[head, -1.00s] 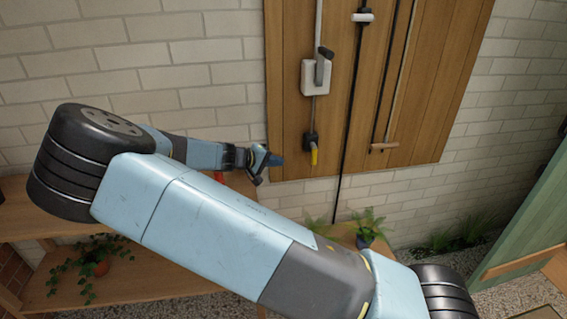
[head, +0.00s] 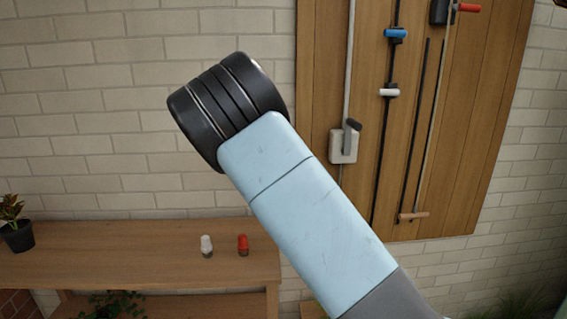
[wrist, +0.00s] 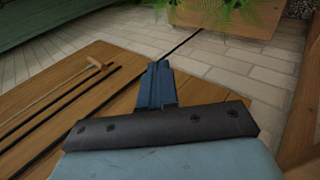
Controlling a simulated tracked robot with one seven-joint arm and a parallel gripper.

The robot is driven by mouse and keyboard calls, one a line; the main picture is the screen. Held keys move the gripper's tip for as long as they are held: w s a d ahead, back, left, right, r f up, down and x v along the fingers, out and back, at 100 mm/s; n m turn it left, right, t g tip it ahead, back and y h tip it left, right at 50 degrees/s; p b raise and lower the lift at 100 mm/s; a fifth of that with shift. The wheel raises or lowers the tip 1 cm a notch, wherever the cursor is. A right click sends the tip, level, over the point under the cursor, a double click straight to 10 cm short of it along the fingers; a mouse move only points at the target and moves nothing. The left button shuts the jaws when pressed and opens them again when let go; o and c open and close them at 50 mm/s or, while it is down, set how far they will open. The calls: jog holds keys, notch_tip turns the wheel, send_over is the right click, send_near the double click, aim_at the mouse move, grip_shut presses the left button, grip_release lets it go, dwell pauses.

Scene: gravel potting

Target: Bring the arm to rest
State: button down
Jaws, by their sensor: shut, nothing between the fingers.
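My gripper (wrist: 157,86) shows in the wrist view as a pair of dark blue fingers, closed together with nothing between them. It is in front of the wooden wall board (wrist: 100,100) and the pale brick wall. In the head view my upper arm slants up from the lower right to a black joint at the upper middle. My forearm and gripper do not show there.
The wooden board (head: 460,150) with rods and handles is right of my arm. A wooden shelf (head: 120,268) at lower left bears a white bottle (head: 206,246), a red bottle (head: 243,244) and a potted plant (head: 17,235). Fern leaves (wrist: 215,10) show in the wrist view.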

jog(key=s+d+r+m+y, duration=0.1)
jog(key=s+d+r+y, duration=0.3)
jog(key=s+r, duration=0.35)
jog(key=s+d+r+m+y, duration=0.1)
jog(key=s+d+r+y, duration=0.35)
jog(key=s+r, duration=0.35)
jog(key=s+r+t, duration=0.1)
jog(key=s+r, duration=0.4)
jog(key=s, duration=0.3)
jog(key=s+d+r+t, duration=0.1)
jog(key=s+r+t, duration=0.1)
jog(key=s+r, duration=0.4)
jog(key=shift+s, duration=1.05)
